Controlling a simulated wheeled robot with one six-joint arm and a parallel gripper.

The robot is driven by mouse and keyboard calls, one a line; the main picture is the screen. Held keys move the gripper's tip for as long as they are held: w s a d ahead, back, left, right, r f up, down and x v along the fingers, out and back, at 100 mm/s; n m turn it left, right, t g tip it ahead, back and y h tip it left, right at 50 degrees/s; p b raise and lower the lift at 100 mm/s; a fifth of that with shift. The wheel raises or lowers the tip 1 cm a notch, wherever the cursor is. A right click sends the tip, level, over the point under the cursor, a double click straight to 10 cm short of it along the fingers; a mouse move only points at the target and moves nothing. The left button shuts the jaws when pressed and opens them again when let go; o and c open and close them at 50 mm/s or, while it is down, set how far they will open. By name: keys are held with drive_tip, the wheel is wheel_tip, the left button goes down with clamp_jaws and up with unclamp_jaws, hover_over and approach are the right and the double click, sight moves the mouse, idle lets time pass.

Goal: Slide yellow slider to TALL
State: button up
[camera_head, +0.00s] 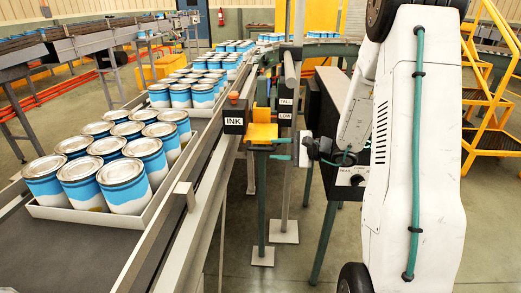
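The yellow slider (262,132) appears as an orange-yellow block at the upright stand beside the conveyor, just right of the INK box. The TALL label (286,102) is on the stand above the LOW label (285,116). The slider sits left of these labels, at about the LOW label's height and a little below. My gripper (281,149) reaches in from the right, just below and right of the slider. Two teal fingers point left with a gap between them, and nothing shows in the gap. Whether a finger touches the slider cannot be told.
Trays of blue-and-white cans (120,180) stand on the conveyor at left. The INK box (234,121) is close to the slider's left. A dark panel (326,105) stands behind my gripper. Yellow stairs (490,95) are at right. The floor in front is clear.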

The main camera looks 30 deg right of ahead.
sight(266, 149)
drive_tip(key=x, duration=0.6)
drive_tip(key=shift+w+a+f, duration=0.1)
drive_tip(key=shift+w+a, duration=0.15)
